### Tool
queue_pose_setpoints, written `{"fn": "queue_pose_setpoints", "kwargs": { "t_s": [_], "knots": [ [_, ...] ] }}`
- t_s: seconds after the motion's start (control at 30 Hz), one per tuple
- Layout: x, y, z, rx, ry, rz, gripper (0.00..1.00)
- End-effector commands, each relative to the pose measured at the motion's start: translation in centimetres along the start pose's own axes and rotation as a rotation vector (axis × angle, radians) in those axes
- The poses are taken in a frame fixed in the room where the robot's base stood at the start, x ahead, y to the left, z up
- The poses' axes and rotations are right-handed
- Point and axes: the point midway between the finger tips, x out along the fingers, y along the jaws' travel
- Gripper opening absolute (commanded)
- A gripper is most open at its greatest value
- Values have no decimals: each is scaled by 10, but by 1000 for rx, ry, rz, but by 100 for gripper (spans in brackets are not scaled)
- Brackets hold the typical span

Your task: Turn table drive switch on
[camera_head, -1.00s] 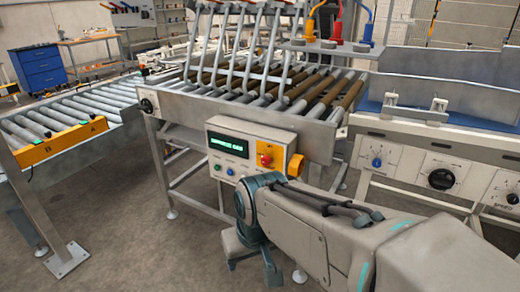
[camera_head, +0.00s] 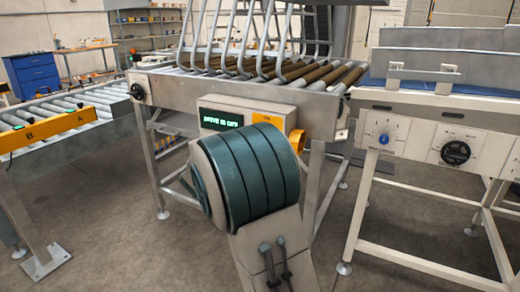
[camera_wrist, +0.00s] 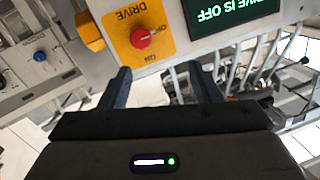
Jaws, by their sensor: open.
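The drive switch is a red knob (camera_wrist: 143,38) on a yellow plate marked DRIVE, OFF and ON, upside down in the wrist view. Beside it a dark display (camera_wrist: 240,25) reads DRIVE IS OFF in green. In the head view the display (camera_head: 221,119) and the top of the yellow plate (camera_head: 268,119) show on the control box, but my arm hides the red knob. My gripper (camera_wrist: 161,80) is open and empty, its fingers pointing toward the panel just short of the knob and not visibly touching it.
An orange knob (camera_head: 298,142) sticks out from the box's right side; it also shows beside the plate in the wrist view (camera_wrist: 90,31). The roller table (camera_head: 235,85) stands above the box. A white bench with dials (camera_head: 430,140) stands right, a roller conveyor (camera_head: 95,120) left.

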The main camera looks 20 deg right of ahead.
Motion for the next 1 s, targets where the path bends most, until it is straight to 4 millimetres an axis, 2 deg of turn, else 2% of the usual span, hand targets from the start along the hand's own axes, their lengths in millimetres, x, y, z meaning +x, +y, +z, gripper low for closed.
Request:
{"fn": "queue_pose_setpoints", "kwargs": {
  "t_s": [0.03, 0.1, 0.27, 0.37, 0.8, 1.0],
  "knots": [
    [3, 6, 10, -5, 28, 40, 57],
    [5, 11, 14, -10, 58, 86, 57],
    [11, 18, 14, -15, 88, 131, 57],
    [22, 19, 12, -14, 89, 133, 57],
    [111, 31, 5, -14, 89, 131, 57],
    [135, 33, 3, -15, 87, 129, 57]
  ]
}}
